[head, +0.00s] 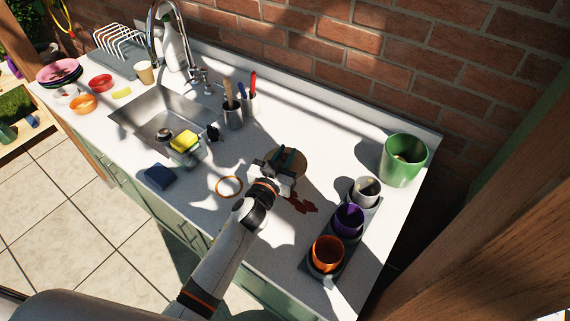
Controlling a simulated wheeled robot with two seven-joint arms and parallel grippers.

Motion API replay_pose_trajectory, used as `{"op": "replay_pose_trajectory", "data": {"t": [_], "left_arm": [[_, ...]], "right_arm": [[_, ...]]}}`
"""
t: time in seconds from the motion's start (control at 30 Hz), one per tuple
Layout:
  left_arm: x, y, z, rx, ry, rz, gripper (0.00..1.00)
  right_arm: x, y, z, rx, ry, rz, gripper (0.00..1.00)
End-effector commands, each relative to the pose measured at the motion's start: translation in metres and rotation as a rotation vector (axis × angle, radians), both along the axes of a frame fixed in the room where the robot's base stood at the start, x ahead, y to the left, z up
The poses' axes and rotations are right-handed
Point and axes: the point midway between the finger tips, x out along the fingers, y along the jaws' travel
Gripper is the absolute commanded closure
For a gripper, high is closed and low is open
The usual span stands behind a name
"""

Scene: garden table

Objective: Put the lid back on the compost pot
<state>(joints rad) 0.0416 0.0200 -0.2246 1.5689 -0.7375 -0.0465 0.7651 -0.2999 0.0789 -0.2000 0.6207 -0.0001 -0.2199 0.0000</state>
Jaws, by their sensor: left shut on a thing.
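The compost pot appears to be the green pot (399,171) at the right end of the counter by the brick wall. It is upright and open at the top, with pale contents inside. My left gripper (286,163) reaches in from below to mid-counter, left of the pot and apart from it. I cannot tell whether the lid touches the counter. My right gripper is not in view.
A dark tray holds grey (366,190), purple (348,219) and orange (327,254) pots, right of my arm. Utensil cups (233,115) stand behind, near the sink (150,112). Counter between lid and green pot is clear.

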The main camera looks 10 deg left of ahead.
Motion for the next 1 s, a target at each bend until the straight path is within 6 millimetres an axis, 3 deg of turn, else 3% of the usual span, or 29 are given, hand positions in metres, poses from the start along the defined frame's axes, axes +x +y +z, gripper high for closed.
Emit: {"op": "replay_pose_trajectory", "data": {"t": [0.03,0.2,0.37,0.47,0.57,0.7,0.9,1.0], "left_arm": [[0.0,0.0,0.013,0.004,-0.004,-0.003,1.0],[0.0,0.0,0.032,0.002,-0.002,-0.001,1.0],[-0.003,0.0,0.036,-0.002,0.001,0.0,1.0],[-0.016,0.001,0.03,-0.008,0.004,0.005,1.0],[-0.043,0.005,0.023,-0.021,0.005,0.02,1.0],[-0.096,0.018,0.017,-0.035,0.005,0.06,1.0],[-0.164,0.044,0.026,-0.028,0.002,0.131,1.0],[-0.188,0.055,0.033,-0.019,0.002,0.16,1.0]], "right_arm": [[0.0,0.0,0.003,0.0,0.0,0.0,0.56],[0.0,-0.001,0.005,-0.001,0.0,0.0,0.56],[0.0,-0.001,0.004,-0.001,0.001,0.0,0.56],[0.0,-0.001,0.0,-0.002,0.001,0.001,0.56],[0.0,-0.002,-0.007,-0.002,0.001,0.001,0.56],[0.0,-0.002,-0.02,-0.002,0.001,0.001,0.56],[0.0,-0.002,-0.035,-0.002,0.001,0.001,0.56],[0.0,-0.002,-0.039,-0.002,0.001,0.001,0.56]]}}
